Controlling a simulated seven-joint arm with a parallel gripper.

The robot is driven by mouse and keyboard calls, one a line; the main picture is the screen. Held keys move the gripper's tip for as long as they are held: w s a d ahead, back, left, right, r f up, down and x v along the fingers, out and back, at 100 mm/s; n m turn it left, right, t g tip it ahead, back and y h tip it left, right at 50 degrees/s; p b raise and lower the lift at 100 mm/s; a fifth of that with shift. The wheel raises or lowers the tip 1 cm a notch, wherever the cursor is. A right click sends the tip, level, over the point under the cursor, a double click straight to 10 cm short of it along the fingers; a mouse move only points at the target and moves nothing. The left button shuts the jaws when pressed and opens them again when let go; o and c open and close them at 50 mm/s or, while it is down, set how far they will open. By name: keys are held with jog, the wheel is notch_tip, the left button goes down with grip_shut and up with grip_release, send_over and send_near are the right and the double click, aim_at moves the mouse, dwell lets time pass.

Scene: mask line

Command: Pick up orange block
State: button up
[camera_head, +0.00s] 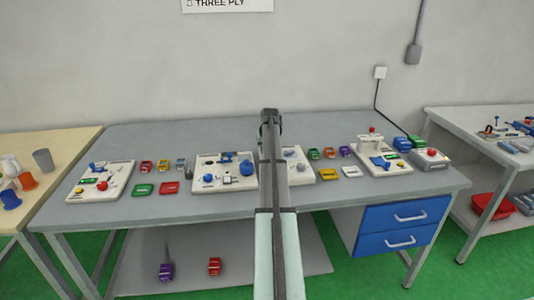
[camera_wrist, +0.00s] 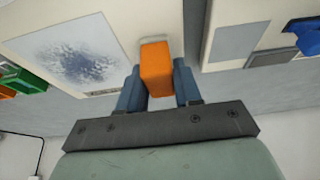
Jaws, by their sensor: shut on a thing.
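The orange block (camera_wrist: 156,60) is between the two blue-grey fingers of my gripper (camera_wrist: 158,82) in the wrist view. My gripper is shut on it, one finger on each side. The block's far end lies over the edge of a white board; I cannot tell whether it touches the board or is held above it. In the head view my arm reaches straight out over the middle of the grey table, with its dark wrist (camera_head: 270,118) at the far end. The arm hides the block and the gripper's fingertips there.
White boards with blue, red and yellow parts stand left (camera_head: 100,183), centre (camera_head: 225,172) and right (camera_head: 385,160) on the table (camera_head: 250,204). Small coloured blocks lie between them, such as a green one (camera_head: 143,190) and a yellow one (camera_head: 351,172). The wrist view shows a speckled panel (camera_wrist: 70,58).

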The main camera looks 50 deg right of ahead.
jog(key=shift+r, duration=0.15)
notch_tip(320, 180, up, 10)
jog(key=shift+f, duration=0.15)
dwell(0.4)
